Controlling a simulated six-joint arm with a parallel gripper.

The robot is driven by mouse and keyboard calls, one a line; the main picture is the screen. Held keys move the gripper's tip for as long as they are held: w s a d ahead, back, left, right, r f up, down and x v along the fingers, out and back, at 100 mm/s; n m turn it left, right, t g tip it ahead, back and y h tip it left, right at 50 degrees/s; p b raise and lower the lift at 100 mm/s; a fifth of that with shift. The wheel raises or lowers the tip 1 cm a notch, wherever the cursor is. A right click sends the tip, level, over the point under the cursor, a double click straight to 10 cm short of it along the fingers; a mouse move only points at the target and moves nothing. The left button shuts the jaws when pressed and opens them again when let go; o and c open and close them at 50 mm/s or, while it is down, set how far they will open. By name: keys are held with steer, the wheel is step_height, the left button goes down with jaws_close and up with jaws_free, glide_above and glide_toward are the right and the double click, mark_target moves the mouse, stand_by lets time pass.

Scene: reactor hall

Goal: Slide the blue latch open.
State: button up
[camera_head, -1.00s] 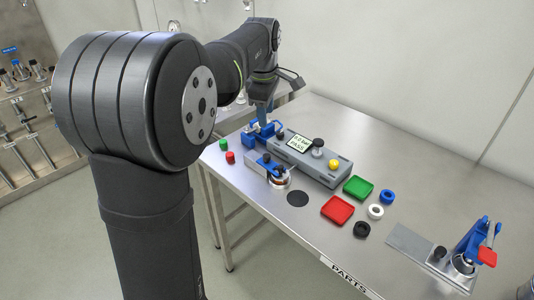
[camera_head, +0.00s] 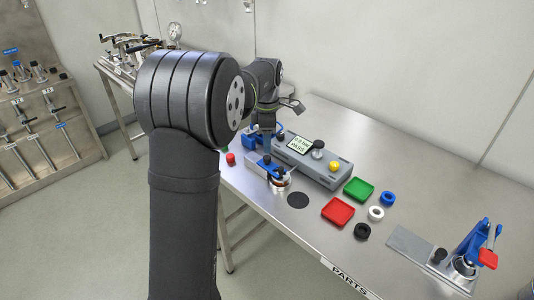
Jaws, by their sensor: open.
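A small blue latch (camera_head: 273,167) with dark knobs lies on a low grey block at the left end of the table, beside a round metal fitting. My gripper (camera_head: 267,148) points down just behind and above this latch, with its bluish fingers close to the latch's dark knob (camera_head: 266,158). The gripper is open. The fingertips are small here, and I cannot tell whether they touch the knob or stand around it. Part of the latch block is hidden behind my arm.
A grey box (camera_head: 322,172) with a display reading PASS stands just right of the gripper. A blue bracket (camera_head: 250,138) is behind it. Red (camera_head: 338,211) and green (camera_head: 358,188) trays, several rings and a blue-handled clamp (camera_head: 470,240) are farther right. The back right of the table is clear.

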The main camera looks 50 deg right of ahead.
mark_target(267, 157)
step_height(267, 157, down, 6)
steer(key=shift+r, duration=0.1)
